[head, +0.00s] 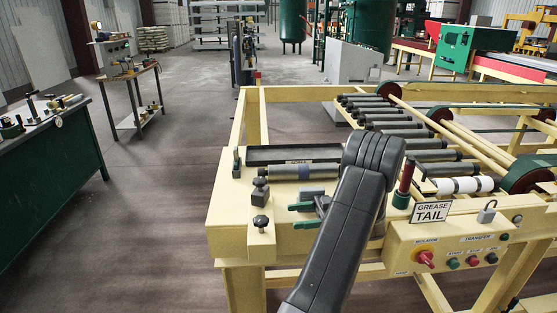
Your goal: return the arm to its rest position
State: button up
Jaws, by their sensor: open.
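My dark grey arm rises from the bottom edge and bends at a thick joint above the front of the cream machine frame (228,222). My gripper (292,216) shows just left of the arm, its two green fingers pointing left with a gap between them. It is open, with nothing seen between the fingers. Part of the wrist is hidden behind the arm link. I cannot tell the exact distance between the fingers and the frame.
A control box (445,252) with a red knob and a "GREASE TAIL" sign (431,212) is right of my arm. A red-handled tool stands in a green holder (401,200). Black knobs (261,222) stick up at left. A green bench (50,180) is far left, with open floor between.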

aim_at(261, 218)
jog(key=a+b, duration=0.6)
jog(key=s+a+b, duration=0.1)
jog(key=a+b, duration=0.2)
jog(key=a, duration=0.1)
jog(key=shift+b, duration=0.35)
jog(key=shift+s+a, duration=0.15)
jog(key=shift+a, duration=0.55)
jog(key=shift+d, duration=0.1)
